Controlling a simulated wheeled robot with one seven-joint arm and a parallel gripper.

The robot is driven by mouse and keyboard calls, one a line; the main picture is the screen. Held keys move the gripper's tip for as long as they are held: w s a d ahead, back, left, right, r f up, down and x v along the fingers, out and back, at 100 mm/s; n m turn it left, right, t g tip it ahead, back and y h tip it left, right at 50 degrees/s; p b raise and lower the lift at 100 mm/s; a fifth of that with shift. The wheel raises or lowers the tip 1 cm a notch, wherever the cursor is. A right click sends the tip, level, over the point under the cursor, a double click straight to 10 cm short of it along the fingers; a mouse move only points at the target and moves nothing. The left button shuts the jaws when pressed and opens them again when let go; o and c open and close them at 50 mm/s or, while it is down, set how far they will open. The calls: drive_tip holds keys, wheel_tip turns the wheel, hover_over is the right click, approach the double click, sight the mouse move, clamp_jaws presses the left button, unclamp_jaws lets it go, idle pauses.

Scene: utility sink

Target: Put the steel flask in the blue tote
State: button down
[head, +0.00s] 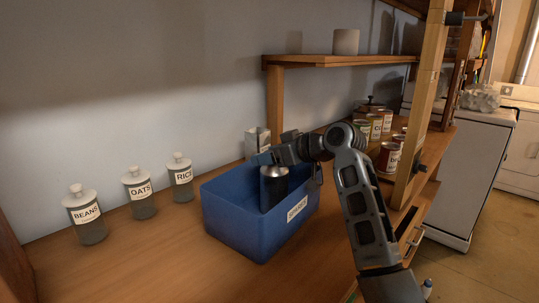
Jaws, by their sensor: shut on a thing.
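The blue tote (234,222) stands on the wooden counter with a white label on its front side. The steel flask (274,189) is dark with a shiny metal top and looks upright. It shows within the tote's opening, its lower part hidden by the tote's wall or the angle. My gripper (272,162) reaches in from the right, over the tote, and is shut on the flask near its top. The fingers are partly hidden, and I cannot tell whether the flask touches the tote's floor.
Jars labelled BEANS (86,217), OATS (139,195) and RICE (180,179) stand left of the tote. A pale box (256,140) is behind it. Several cans (386,157) and a wooden post (426,100) are at right. The counter in front is clear.

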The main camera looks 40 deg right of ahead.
drive_tip(key=shift+f, duration=0.1)
drive_tip(key=shift+c, duration=0.8)
unclamp_jaws()
drive_tip(key=shift+r, duration=0.2)
drive_tip(key=b+v, duration=0.1)
drive_tip(key=v, duration=1.1)
drive_tip(key=shift+a+b, duration=0.1)
drive_tip(key=shift+b, duration=0.3)
